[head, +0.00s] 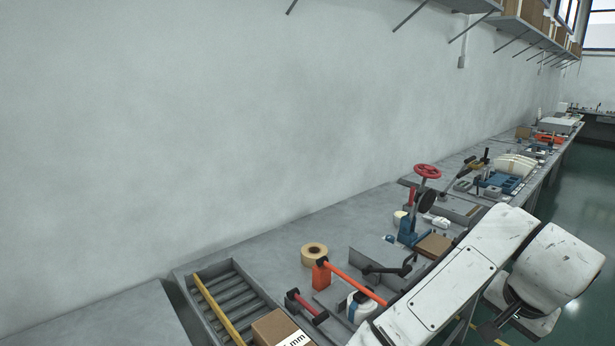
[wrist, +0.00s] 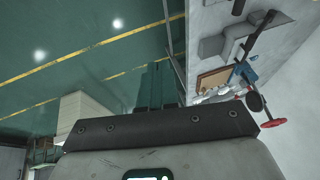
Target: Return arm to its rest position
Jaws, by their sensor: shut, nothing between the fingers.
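My gripper (wrist: 162,84) shows in the wrist view beyond a dark bar with several screws. Its dark fingers appear together and empty, with the green floor behind them. The fingers touch nothing that I can see. In the head view my white, scuffed arm reaches over the front edge of the workbench (head: 250,235) at the lower right and bends down beyond it. The fingers cannot be made out there.
The bench carries a roller tray (head: 228,303), a cardboard box (head: 276,328), a tape roll (head: 314,252), an orange-handled tool (head: 321,273) and a press with a red wheel (head: 427,171). A pale wall (head: 200,130) stands behind. Open green floor (head: 575,190) lies at right.

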